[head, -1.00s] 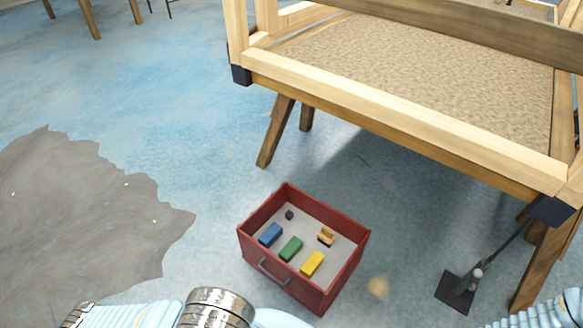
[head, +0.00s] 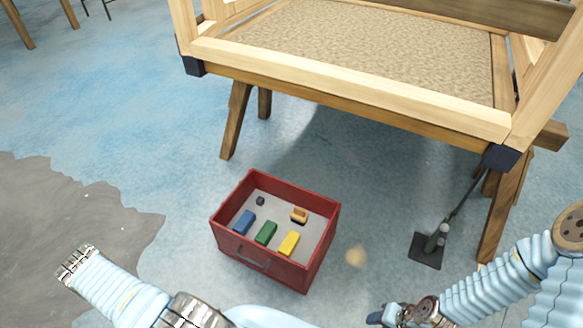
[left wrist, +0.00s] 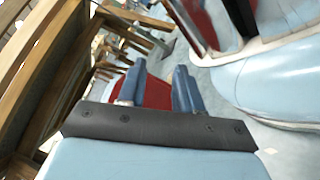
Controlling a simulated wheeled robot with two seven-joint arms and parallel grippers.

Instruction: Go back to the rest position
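My left gripper (left wrist: 158,76) shows in the left wrist view with its two blue fingers apart and no object held between them. Red shows behind the gap. In the head view my left arm (head: 120,288) lies at the lower left, and its fingers cannot be made out there. My right arm (head: 500,278) comes in from the right. My right gripper (head: 382,316) is at the bottom edge, partly cut off, with a dark blue finger showing. Whether it is open or shut is not clear.
A red box (head: 262,262) with several small blocks stands on the blue floor in front of me. A wooden frame table (head: 350,97) stands beyond it. A dark-based tool (head: 427,250) leans by the table's right leg. Open floor lies to the left.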

